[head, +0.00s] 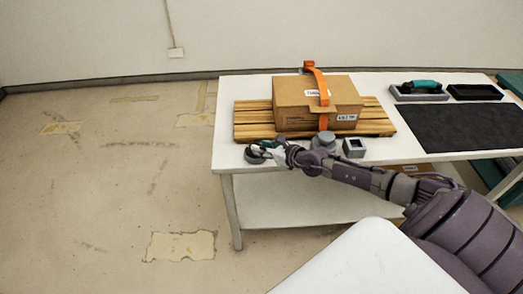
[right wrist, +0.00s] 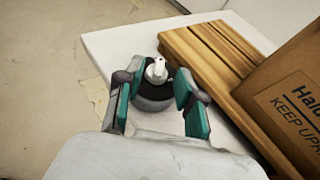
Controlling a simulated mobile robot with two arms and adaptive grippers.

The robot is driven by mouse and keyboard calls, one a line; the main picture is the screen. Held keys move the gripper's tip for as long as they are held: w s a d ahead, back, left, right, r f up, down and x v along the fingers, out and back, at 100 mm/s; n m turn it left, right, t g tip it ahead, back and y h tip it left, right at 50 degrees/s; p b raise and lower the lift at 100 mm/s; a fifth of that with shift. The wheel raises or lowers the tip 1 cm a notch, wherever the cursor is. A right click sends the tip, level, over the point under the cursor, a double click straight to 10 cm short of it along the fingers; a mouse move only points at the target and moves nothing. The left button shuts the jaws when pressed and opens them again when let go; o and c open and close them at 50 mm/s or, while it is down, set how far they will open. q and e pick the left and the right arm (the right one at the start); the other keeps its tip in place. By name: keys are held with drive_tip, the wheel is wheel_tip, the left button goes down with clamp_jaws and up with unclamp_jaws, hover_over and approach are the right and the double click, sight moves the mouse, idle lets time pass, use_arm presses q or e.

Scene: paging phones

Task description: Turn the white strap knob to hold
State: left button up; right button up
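The white strap knob (right wrist: 156,70) stands up from a dark round base (right wrist: 155,97) near the table's left corner, in the right wrist view. My right gripper (right wrist: 159,78) is open, with one teal-padded finger on each side of the base and knob. I cannot tell whether a finger touches them. In the head view my right gripper (head: 266,150) reaches to the table's front left, over the dark base (head: 254,156), and largely hides the knob. Any marks for the knob's settings are too small to read. My left gripper is not in view.
A grey round fixture (head: 323,138) and square grey holder (head: 353,147) stand in front. A black mat (head: 460,124) lies on the white table (head: 225,135).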

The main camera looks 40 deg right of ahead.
drive_tip(key=shift+w+a+f, duration=0.15)
drive_tip(key=shift+w+f, duration=0.05)
drive_tip(key=shift+w, duration=0.3)
clamp_jaws()
